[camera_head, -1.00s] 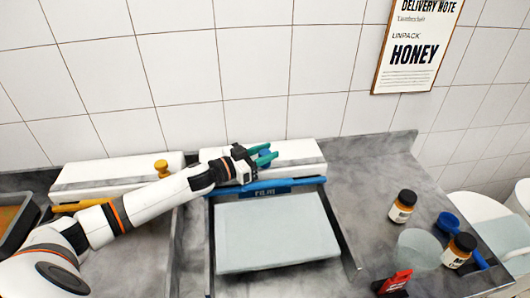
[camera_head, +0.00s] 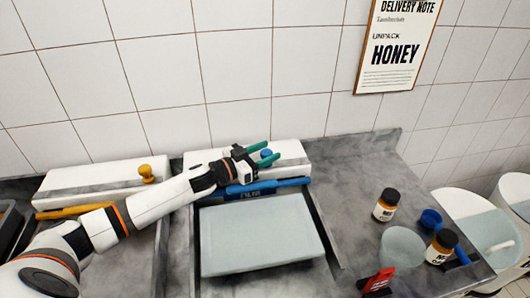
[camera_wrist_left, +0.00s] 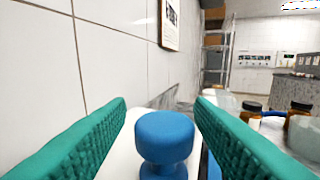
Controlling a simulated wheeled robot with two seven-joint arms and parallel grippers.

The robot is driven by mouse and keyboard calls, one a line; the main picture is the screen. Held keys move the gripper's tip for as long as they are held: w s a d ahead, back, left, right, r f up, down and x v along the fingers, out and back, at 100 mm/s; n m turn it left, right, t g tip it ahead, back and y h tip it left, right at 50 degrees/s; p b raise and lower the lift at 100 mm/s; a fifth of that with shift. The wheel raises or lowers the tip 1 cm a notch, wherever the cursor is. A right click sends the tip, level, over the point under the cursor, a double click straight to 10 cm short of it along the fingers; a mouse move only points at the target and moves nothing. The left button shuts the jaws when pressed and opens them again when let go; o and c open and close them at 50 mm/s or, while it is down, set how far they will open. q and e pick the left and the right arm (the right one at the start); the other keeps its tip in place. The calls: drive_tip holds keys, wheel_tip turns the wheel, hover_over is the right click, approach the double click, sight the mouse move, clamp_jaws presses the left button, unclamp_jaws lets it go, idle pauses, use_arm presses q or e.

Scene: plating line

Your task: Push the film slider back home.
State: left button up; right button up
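The film slider's blue knob (camera_head: 266,154) sits on top of the right-hand white film dispenser (camera_head: 291,150), right of its middle. My left gripper (camera_head: 265,157) is at the knob, with its green fingers open and pointing right. In the left wrist view the blue knob (camera_wrist_left: 165,140) stands upright between the fingers, with a gap visible on each side. Whether any part of the gripper touches it is hard to tell. The hand covers part of the dispenser's top. My right gripper is in neither view.
A blue bar (camera_head: 252,187) runs along the dispenser's front, above a pale covered tray (camera_head: 262,237). Jars (camera_head: 386,205), a clear bowl (camera_head: 402,248) and a red clip-like item (camera_head: 378,281) stand right. The tiled wall is behind.

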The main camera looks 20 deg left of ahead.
use_arm(q)
drive_tip(key=shift+o, duration=0.2)
drive_tip(key=shift+w+d, duration=0.15)
drive_tip(key=shift+d, duration=0.05)
drive_tip(key=shift+s+a+f, duration=0.15)
drive_tip(key=shift+s+a, duration=0.05)
drive_tip(key=shift+s, duration=0.15)
drive_tip(key=b+v, duration=0.2)
drive_tip(key=v, duration=0.7)
drive_tip(key=shift+s+a+b, duration=0.2)
drive_tip(key=shift+s+b, duration=0.1)
drive_tip(key=shift+b, duration=0.1)
drive_tip(key=shift+v, duration=0.75)
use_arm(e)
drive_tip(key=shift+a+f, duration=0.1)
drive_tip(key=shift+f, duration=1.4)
